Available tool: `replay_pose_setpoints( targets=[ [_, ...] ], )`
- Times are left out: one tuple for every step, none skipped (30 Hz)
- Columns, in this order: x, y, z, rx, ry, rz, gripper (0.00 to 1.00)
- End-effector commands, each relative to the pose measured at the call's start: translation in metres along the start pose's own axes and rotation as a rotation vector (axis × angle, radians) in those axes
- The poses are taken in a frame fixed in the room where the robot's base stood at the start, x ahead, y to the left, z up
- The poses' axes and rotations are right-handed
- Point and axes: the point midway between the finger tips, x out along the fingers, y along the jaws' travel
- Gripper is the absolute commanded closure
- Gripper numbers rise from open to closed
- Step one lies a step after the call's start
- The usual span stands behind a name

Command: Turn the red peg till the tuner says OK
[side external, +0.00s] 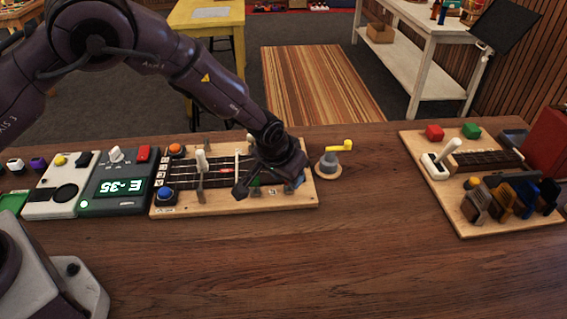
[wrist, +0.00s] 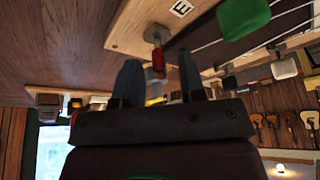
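The tuner (side external: 118,185) stands left of the stringed board (side external: 215,203), and its lit green display shows E and -35, upside down in the picture. My gripper (side external: 268,187) is low over the board's right end, where it hides the red peg in the side view. In the wrist view the red peg (wrist: 158,62) shows on a metal post at the board's edge, near a label E. My gripper's two fingers (wrist: 159,75) are apart, one on each side of the red peg, with gaps visible. A green peg (wrist: 243,17) and a white peg (wrist: 284,68) are close by.
A second board (side external: 455,200) with blocks and clamps lies far right. The table between and in front is clear.

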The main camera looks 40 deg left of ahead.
Motion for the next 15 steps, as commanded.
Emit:
replay_pose_setpoints(
  targets=[
    [-0.006,0.001,-0.001,0.0,0.003,0.001,0.63],
    [-0.011,0.001,-0.001,0.0,0.004,0.002,0.63],
    [-0.017,0.001,-0.001,0.0,0.003,0.002,0.63],
    [-0.023,0.001,-0.001,0.0,0.004,0.002,0.63],
    [-0.029,0.001,-0.001,0.001,0.004,0.002,0.63],
    [-0.038,0.001,-0.002,0.001,0.004,0.002,0.63],
    [-0.045,0.001,-0.001,0.001,0.004,0.002,0.63],
    [-0.053,0.001,-0.001,0.001,0.005,0.003,0.63],
    [-0.062,0.002,-0.001,0.001,0.005,0.004,0.63],
    [-0.069,0.001,-0.001,0.001,0.004,0.003,0.63],
    [-0.075,0.001,-0.001,0.0,0.003,0.003,0.63],
    [-0.084,0.001,-0.001,0.001,0.005,0.003,0.63],
    [-0.089,0.001,-0.001,0.001,0.004,0.003,0.63],
    [-0.095,0.001,-0.001,0.001,0.003,0.003,0.63],
    [-0.102,0.001,-0.001,0.0,0.003,0.003,0.63]
  ],
)
